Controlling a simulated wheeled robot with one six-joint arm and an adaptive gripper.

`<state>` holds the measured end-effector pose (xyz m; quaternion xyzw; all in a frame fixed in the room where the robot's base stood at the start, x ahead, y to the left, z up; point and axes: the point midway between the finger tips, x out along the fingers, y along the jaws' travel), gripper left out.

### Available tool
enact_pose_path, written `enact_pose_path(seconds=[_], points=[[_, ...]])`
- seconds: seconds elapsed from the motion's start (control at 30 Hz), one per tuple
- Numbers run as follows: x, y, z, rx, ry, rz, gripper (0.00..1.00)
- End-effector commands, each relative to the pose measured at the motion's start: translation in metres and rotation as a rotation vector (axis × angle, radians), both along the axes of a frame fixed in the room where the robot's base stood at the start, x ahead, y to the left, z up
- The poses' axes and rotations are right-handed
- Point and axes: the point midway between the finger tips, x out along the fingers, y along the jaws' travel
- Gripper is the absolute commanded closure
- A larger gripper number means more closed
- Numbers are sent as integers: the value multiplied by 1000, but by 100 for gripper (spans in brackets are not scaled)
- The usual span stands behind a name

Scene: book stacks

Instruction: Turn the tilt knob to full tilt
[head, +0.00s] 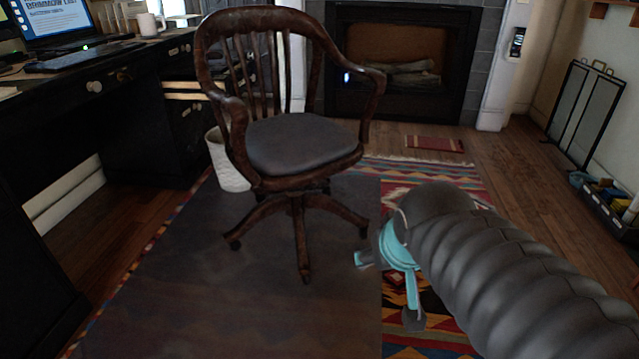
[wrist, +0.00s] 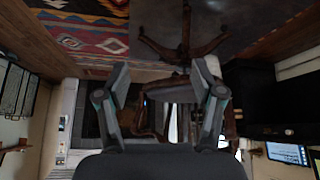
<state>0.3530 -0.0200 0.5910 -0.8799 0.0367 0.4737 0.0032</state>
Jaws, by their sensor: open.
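A dark wooden swivel armchair with a grey seat (head: 300,143) stands upright in the head view, on a star-shaped base (head: 298,207). No tilt knob can be made out; the underside of the seat is dark. My gripper (head: 387,288) is to the right of the chair's base and nearer the camera in the head view, apart from the chair. In the wrist view, which is upside down, my gripper (wrist: 162,72) has its two fingers spread with nothing held between them. The chair's seat (wrist: 172,89) and base (wrist: 184,42) show beyond and between the fingers.
A dark desk (head: 125,75) with a laptop and mug stands at left. A white wastebasket (head: 228,165) is behind the chair. A fireplace (head: 395,60) is at the back. A dark floor mat (head: 180,300) lies over a patterned rug (head: 430,175).

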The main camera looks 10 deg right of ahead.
Motion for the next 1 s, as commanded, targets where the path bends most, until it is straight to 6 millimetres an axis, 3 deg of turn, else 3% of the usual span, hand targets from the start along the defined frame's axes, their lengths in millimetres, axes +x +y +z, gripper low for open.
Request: enact_pose_path(seconds=[0.03,0.23,0.53,0.77,1.0], points=[[24,-5,5,-11,-24,-11,33],[119,-21,21,-44,-168,-36,33],[253,-46,19,-47,-376,-27,33],[341,-58,-7,-1,-521,18,33],[413,-62,-54,101,-654,95,33]])
